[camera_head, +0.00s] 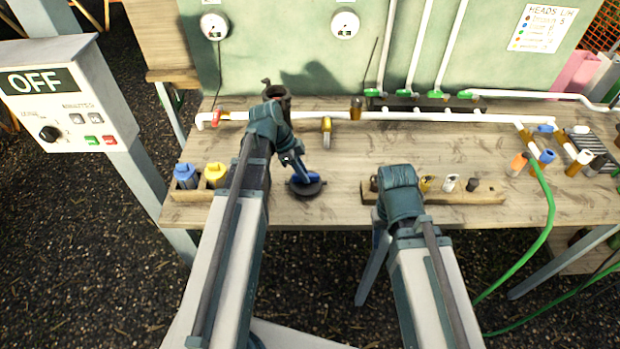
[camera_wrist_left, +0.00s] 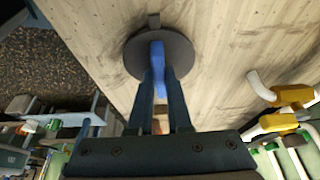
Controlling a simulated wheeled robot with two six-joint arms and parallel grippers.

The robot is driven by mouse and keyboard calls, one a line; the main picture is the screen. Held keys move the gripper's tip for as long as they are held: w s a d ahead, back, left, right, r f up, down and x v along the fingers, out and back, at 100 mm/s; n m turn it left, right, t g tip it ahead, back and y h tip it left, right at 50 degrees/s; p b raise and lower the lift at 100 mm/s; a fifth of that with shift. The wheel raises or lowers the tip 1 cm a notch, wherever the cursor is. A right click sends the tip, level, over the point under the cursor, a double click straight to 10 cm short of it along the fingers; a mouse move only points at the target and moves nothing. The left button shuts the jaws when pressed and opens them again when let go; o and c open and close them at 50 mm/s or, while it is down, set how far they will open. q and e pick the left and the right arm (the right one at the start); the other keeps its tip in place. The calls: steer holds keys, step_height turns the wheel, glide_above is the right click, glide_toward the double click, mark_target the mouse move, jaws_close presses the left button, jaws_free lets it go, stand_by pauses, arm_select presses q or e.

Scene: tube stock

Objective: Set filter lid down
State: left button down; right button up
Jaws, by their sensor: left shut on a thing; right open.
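The filter lid (camera_head: 308,191) is a dark round disc with a blue grip on top. It is at the front of the wooden bench, right of the small block with the blue and yellow caps. My left gripper (camera_head: 303,172) is shut on the lid's blue grip. In the left wrist view the fingers (camera_wrist_left: 160,88) close on the blue grip above the dark lid (camera_wrist_left: 135,58). The lid looks flat and on or very near the bench top; I cannot tell if it touches.
A dark cylindrical housing (camera_head: 284,104) stands behind my left wrist. A wooden block with blue (camera_head: 186,175) and yellow (camera_head: 215,174) caps is left of the lid. A wooden strip with small fittings (camera_head: 480,197) is to the right. Bare bench (camera_head: 335,185) lies between.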

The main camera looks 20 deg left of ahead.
arm_select(q)
steer(key=shift+f, duration=0.15)
steer(key=shift+a, duration=0.2)
steer(key=c, duration=1.3)
jaws_free()
steer(key=shift+d+f, duration=0.1)
steer(key=shift+f, duration=0.05)
steer(key=o, duration=0.5)
steer(key=shift+c, duration=0.2)
